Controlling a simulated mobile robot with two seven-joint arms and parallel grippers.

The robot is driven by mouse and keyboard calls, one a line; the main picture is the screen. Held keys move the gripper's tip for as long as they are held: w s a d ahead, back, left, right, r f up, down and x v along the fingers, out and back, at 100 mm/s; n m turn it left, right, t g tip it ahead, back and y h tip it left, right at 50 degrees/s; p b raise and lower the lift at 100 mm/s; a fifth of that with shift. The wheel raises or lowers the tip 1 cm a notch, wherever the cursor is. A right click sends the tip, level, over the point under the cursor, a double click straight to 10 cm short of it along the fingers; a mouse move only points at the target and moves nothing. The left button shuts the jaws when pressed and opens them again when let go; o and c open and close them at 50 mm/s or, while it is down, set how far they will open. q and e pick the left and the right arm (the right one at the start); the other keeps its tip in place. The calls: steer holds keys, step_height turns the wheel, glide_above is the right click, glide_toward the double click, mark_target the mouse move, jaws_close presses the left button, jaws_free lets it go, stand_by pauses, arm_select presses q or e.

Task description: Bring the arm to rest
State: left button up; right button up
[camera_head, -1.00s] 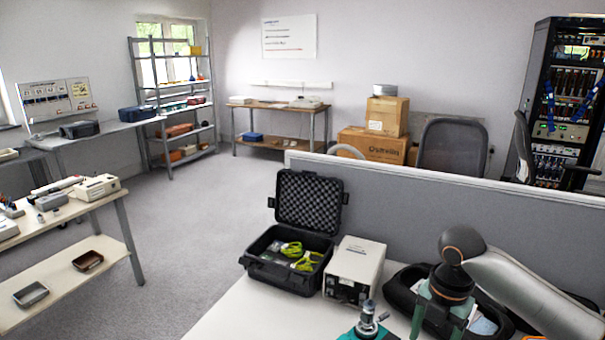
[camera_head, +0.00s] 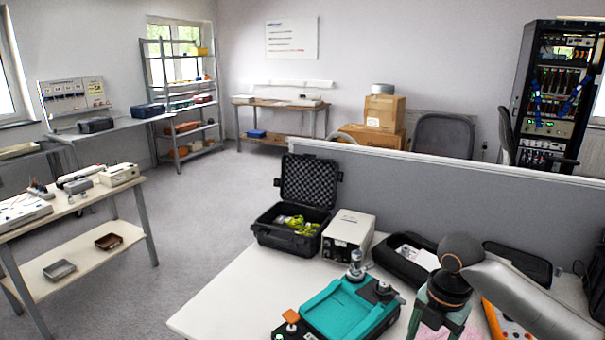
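My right arm (camera_head: 525,300) comes in from the right edge, light grey with a dark, copper-capped wrist joint. It hangs over the white table (camera_head: 225,305). My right gripper (camera_head: 437,328) points down at the bottom edge, with greenish finger parts; its fingertips are cut off or hidden, so its opening is unclear. It is just right of a teal device (camera_head: 345,308) with metal fittings on top; I cannot tell whether they touch. My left arm and gripper are not in view.
An open black foam-lined case (camera_head: 308,185) and a beige box instrument (camera_head: 348,232) stand behind the teal device. A small orange-topped device (camera_head: 291,328) is at the front. A black pouch (camera_head: 405,250) lies near the grey partition (camera_head: 450,195). The table's left part is bare.

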steer(key=s+a+f+m+t+y, duration=0.25)
steer(key=a+f+m, duration=0.25)
steer(key=a+f, duration=0.3)
steer(key=s+a+f+m+t+y, duration=0.25)
steer(key=a+f+m, duration=0.35)
steer(key=f, duration=0.4)
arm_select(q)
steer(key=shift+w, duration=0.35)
arm_select(e)
steer(key=s+d+f+m+t+h, duration=0.1)
steer(key=s+d+f+m+t, duration=0.1)
steer(key=s+m, duration=0.4)
steer(key=s+d+f+m+t+h, duration=0.2)
steer(key=s+d+f+m, duration=0.2)
steer(key=s+m, duration=0.3)
steer(key=shift+s+d+f, duration=0.15)
steer(key=shift+s+d, duration=0.7)
steer(key=shift+s, duration=0.25)
